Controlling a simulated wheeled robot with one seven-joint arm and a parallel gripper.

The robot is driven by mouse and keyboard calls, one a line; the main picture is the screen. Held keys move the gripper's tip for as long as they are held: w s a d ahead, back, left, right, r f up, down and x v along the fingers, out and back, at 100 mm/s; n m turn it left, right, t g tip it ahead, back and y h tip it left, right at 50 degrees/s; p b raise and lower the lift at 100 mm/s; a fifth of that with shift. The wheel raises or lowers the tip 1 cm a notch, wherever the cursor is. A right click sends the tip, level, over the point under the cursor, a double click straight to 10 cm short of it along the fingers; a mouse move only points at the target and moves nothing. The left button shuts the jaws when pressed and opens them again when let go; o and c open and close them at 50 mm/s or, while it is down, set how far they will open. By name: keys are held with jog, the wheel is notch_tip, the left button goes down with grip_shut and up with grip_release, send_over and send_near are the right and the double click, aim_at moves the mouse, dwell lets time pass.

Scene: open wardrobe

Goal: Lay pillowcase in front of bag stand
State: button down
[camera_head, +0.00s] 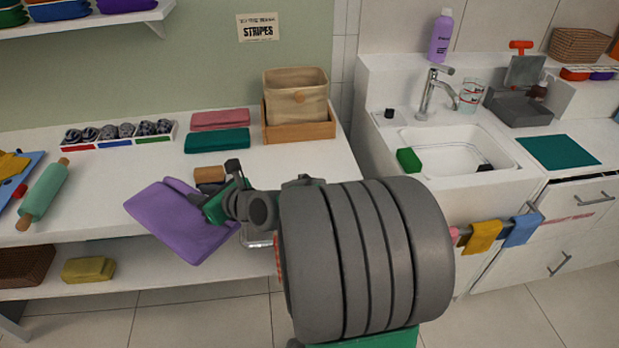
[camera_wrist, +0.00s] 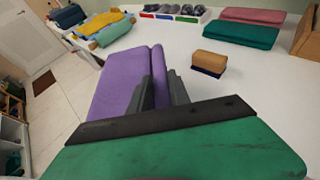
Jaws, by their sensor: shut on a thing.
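The purple folded cloth (camera_head: 180,222), which looks like the pillowcase, is held tilted in my gripper (camera_head: 213,207) over the front edge of the white counter. In the wrist view the purple cloth (camera_wrist: 120,85) lies between and beyond the fingers of my gripper (camera_wrist: 162,92), which are shut on it. I see no clearly marked bag stand. A beige bag-like bin (camera_head: 295,97) stands in a wooden tray (camera_head: 300,131) at the back right of the counter; I cannot tell if this is the stand. My arm hides part of the counter's front right.
Pink (camera_head: 220,119) and teal (camera_head: 217,141) folded cloths lie left of the tray. A small brown block (camera_head: 209,174) is close behind my gripper. A sock tray (camera_head: 118,133) and rolling pin (camera_head: 43,193) are farther left. The counter (camera_head: 110,175) between is clear. A sink (camera_head: 460,148) stands right.

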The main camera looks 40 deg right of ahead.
jog(key=s+d+r+m+h+b, duration=0.1)
jog(key=s+d+r+m+h, duration=0.15)
jog(key=s+d, duration=0.65)
jog(key=s+d+r+m+h+b, duration=0.1)
jog(key=s+d+m+h+b, duration=0.15)
jog(key=d, duration=1.25)
jog(key=shift+h, duration=0.4)
jog(key=w+d+f, duration=0.3)
jog(key=w+d+f+b, duration=0.1)
jog(key=w+d+f, duration=0.2)
jog(key=d, duration=0.1)
jog(key=w+d+f, duration=0.3)
jog(key=d, duration=0.1)
jog(key=shift+f, duration=0.3)
notch_tip(320, 180, down, 3)
jog(key=shift+w+d+f+b, duration=0.1)
jog(key=shift+b, duration=0.4)
jog(key=c, duration=1.2)
grip_release()
